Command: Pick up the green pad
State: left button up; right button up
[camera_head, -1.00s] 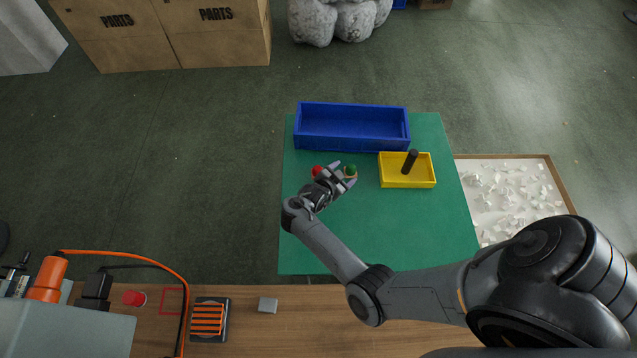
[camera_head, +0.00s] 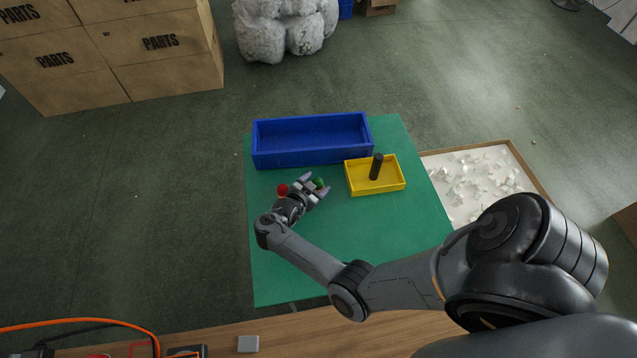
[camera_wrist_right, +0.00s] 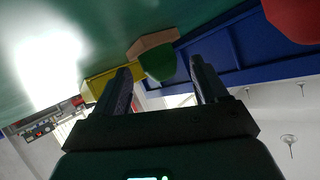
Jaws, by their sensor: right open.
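The green pad (camera_head: 320,182) is a small rounded green piece on the green table mat, in front of the blue bin. In the right wrist view the green pad (camera_wrist_right: 158,66) shows with a tan base, between the fingertips in the picture. My right gripper (camera_head: 314,185) is open at the pad, with a finger to either side of it. In the right wrist view the right gripper (camera_wrist_right: 160,66) shows both fingers apart, with nothing clamped. I cannot tell whether a finger touches the pad. My left gripper is in neither view.
A red pad (camera_head: 282,190) stands just left of my right gripper. The blue bin (camera_head: 312,157) lies behind, empty. A yellow tray (camera_head: 360,190) with a black upright cylinder (camera_head: 376,166) is to the right. The front of the green mat (camera_head: 390,250) is clear beyond my arm.

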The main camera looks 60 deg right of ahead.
jog(key=shift+a, duration=0.15)
jog(key=shift+c, duration=0.4)
jog(key=c, duration=1)
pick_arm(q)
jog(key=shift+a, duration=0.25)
pick_arm(e)
jog(key=shift+c, duration=0.2)
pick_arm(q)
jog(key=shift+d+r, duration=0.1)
pick_arm(e)
jog(key=shift+r, duration=0.1)
